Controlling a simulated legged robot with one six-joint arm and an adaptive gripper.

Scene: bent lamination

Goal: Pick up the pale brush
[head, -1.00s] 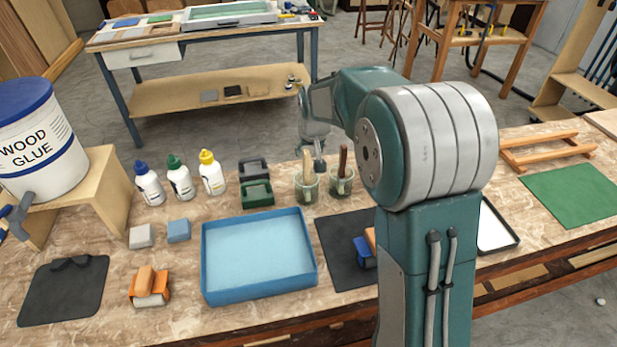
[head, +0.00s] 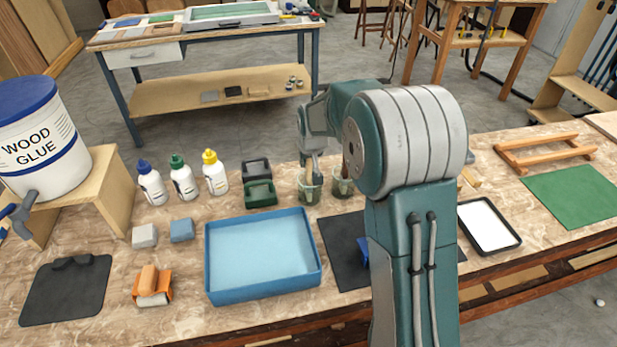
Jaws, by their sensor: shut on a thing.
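My gripper (head: 311,163) is at the left glass jar (head: 308,194), shut on the top of the pale brush (head: 309,176). The brush stands upright in this jar, its lower part seen through the glass; most of its handle is hidden by my gripper. A second jar (head: 342,187) stands just to the right, partly hidden by my arm. The brush with the darker handle in it is mostly hidden too.
A green clamp-like box (head: 261,194) and several glue bottles (head: 214,174) stand left of the jars. A blue tray (head: 262,292) and a dark mat (head: 330,235) lie in front. A white-filled tray (head: 489,226) is at the right.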

